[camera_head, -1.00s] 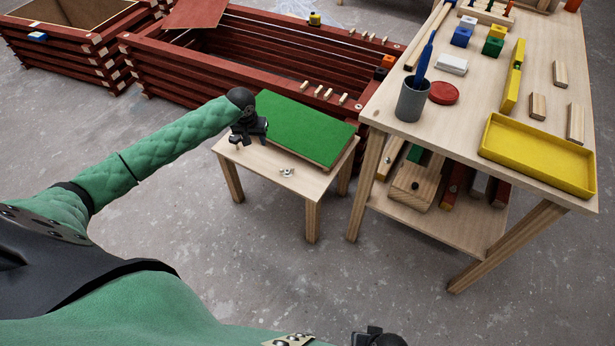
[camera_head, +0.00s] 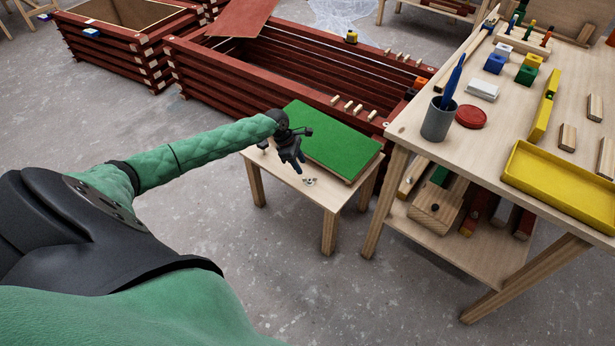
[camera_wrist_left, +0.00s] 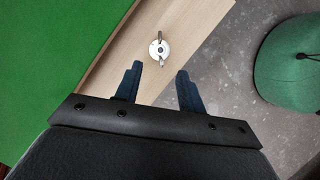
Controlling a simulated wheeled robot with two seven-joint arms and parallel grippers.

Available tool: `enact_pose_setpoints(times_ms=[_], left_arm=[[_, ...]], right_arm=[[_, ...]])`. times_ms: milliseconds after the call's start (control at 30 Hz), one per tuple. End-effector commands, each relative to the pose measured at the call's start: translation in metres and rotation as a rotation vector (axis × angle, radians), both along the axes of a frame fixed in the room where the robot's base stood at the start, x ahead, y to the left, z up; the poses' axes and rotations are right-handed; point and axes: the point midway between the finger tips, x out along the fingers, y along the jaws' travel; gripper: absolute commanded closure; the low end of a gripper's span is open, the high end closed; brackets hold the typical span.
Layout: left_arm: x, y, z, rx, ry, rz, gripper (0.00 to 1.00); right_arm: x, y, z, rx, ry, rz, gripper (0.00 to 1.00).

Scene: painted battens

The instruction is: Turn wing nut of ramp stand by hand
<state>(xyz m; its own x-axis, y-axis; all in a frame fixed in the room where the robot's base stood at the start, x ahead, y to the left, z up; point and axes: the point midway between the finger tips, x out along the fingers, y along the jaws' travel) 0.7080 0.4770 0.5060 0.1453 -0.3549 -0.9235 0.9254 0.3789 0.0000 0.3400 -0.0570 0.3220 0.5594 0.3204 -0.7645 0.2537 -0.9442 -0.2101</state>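The wing nut (camera_head: 310,182) is a small silvery part near the front edge of the small wooden stand's top. The stand (camera_head: 328,198) carries a green board (camera_head: 333,140). In the left wrist view the wing nut (camera_wrist_left: 160,48) has two upright wings on a round base, just beyond my fingertips. My left gripper (camera_head: 299,167) is above the stand, beside the wing nut. In the left wrist view its two fingers (camera_wrist_left: 158,80) are apart with nothing between them. My right gripper does not show.
A workbench (camera_head: 480,160) with a yellow tray (camera_head: 560,185), a grey cup (camera_head: 437,120) and several blocks stands to the right. Red slatted boxes (camera_head: 240,80) stand behind. In the left wrist view, a green round thing (camera_wrist_left: 290,62) lies at the right. Grey floor is open in front.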

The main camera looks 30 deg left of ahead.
Motion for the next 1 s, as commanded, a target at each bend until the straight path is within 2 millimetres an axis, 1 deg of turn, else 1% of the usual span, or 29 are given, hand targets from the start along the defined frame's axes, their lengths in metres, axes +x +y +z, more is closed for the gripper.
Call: enact_pose_setpoints(times_ms=[167,400,533,700,967,1000], left_arm=[[0.002,-0.007,-0.018,-0.001,0.003,0.001,0.61],[0.008,-0.019,-0.049,0.0,0.0,-0.001,0.61],[0.01,-0.024,-0.062,0.0,0.0,-0.001,0.61],[0.011,-0.027,-0.069,0.001,0.001,-0.002,0.61],[0.011,-0.027,-0.07,0.001,0.0,-0.002,0.61],[0.011,-0.027,-0.07,0.001,0.001,-0.002,0.68]], right_arm=[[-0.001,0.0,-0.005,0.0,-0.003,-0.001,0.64],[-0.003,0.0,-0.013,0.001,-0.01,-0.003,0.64],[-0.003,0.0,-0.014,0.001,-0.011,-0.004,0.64],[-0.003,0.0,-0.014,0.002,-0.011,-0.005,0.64],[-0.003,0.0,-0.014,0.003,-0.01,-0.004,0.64],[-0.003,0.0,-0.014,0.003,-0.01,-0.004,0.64]])
